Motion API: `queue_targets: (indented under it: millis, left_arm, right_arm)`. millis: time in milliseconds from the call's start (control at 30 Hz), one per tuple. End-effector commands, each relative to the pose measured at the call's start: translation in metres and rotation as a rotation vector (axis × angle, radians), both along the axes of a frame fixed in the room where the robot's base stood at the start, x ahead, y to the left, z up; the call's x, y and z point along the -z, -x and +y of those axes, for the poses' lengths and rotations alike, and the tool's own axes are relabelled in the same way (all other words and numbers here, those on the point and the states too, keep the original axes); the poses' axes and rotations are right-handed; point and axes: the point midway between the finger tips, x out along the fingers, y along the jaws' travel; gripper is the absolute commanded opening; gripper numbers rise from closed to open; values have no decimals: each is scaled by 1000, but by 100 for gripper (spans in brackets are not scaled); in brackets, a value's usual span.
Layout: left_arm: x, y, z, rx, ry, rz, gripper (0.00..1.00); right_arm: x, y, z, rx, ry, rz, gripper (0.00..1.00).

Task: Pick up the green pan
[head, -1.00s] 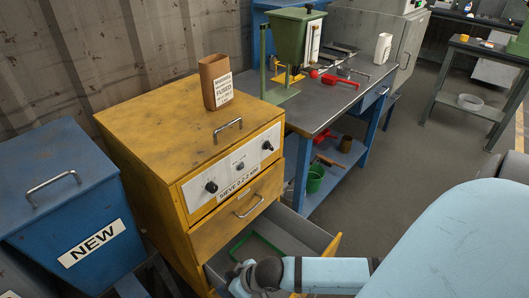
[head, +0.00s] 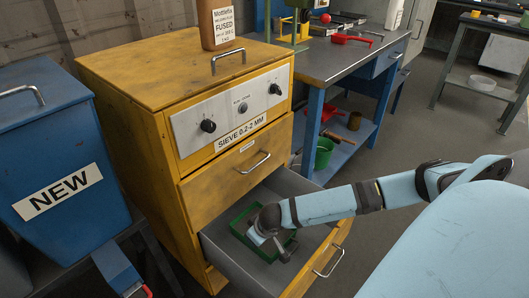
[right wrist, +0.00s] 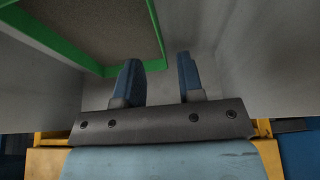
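The green pan (head: 241,239) is a rectangular tray lying in the open bottom drawer (head: 216,247) of the yellow cabinet. My right gripper (head: 270,246) reaches over its right part and hides some of it. In the right wrist view the right gripper (right wrist: 160,78) is open, its two blue fingers apart with nothing held. The pan's green rim (right wrist: 80,54) and grey-brown inside fill the upper left there. A corner of the rim shows between the fingers; I cannot tell whether they touch it. My left gripper is not in view.
The yellow cabinet (head: 150,85) carries a brown bottle (head: 217,25) on top. A blue bin marked NEW (head: 60,160) stands at the left. A blue workbench (head: 335,62) with red scoops stands behind. The drawer's grey walls are close around my right gripper.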

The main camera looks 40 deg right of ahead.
Motion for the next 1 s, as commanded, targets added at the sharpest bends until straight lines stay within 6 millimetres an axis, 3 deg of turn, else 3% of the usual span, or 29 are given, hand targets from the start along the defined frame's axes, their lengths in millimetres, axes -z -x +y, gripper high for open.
queue_targets:
  millis: [100, 367, 500, 700, 967, 1000]
  left_arm:
    - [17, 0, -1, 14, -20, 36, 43]
    - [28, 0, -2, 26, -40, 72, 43]
    - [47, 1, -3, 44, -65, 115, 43]
    - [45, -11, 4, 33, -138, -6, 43]
    - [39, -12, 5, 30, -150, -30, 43]
    - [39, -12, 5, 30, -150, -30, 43]
  right_arm:
    - [22, -8, 0, 1, 1, 0, 35]
    - [35, -15, 1, 0, -1, -1, 35]
    - [50, -22, 0, -1, 0, -3, 35]
    - [76, -33, -1, -1, 0, -1, 35]
    - [76, -35, -1, -1, -1, -1, 35]
    - [76, -35, -1, -1, -1, -1, 28]
